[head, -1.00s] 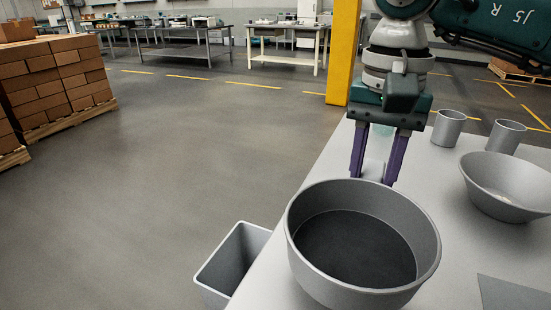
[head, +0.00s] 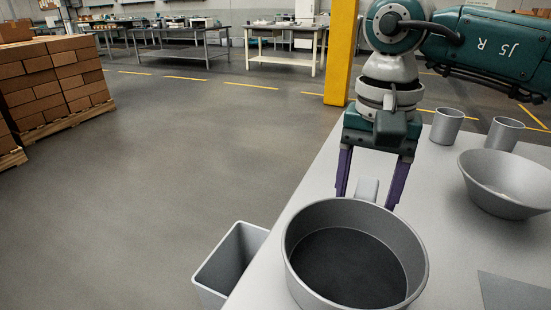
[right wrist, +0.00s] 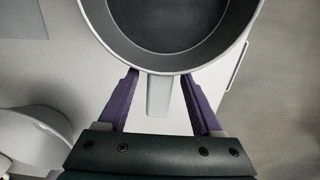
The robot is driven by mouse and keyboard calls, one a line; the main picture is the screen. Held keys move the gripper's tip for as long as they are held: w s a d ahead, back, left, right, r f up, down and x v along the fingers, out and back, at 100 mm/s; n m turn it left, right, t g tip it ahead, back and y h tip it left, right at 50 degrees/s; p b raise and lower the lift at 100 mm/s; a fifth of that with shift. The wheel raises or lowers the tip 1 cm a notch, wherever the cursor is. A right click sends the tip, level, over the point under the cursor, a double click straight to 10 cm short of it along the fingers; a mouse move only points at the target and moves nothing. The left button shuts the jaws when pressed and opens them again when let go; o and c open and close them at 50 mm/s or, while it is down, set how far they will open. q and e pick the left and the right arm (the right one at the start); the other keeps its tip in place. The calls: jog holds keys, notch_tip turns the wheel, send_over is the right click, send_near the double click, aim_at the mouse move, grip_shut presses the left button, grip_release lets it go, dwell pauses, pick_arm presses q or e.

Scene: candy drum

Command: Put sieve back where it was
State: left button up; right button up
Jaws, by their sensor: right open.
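The sieve (head: 293,265) is a round grey pan with a dark bottom and a short light grey handle (head: 367,188). It sits at the front left of the light grey table, close to the left edge. In the right wrist view the sieve's rim (right wrist: 168,62) is at the top and its handle (right wrist: 158,98) points back toward my palm. My right gripper (head: 366,202) is open, with its purple fingers on either side of the handle and gaps showing in the right wrist view (right wrist: 158,80). My left gripper is not in view.
A grey bin (head: 212,282) stands left of the table (head: 455,235). A wide grey bowl (head: 505,190) and two grey cups, one (head: 447,127) left of the other (head: 504,134), stand at the right. A flat grey sheet (head: 515,292) lies at the front right.

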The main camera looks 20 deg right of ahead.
jog(key=shift+r, duration=0.3)
notch_tip(320, 180, up, 12)
jog(key=p, duration=0.1)
jog(key=shift+f, duration=0.15)
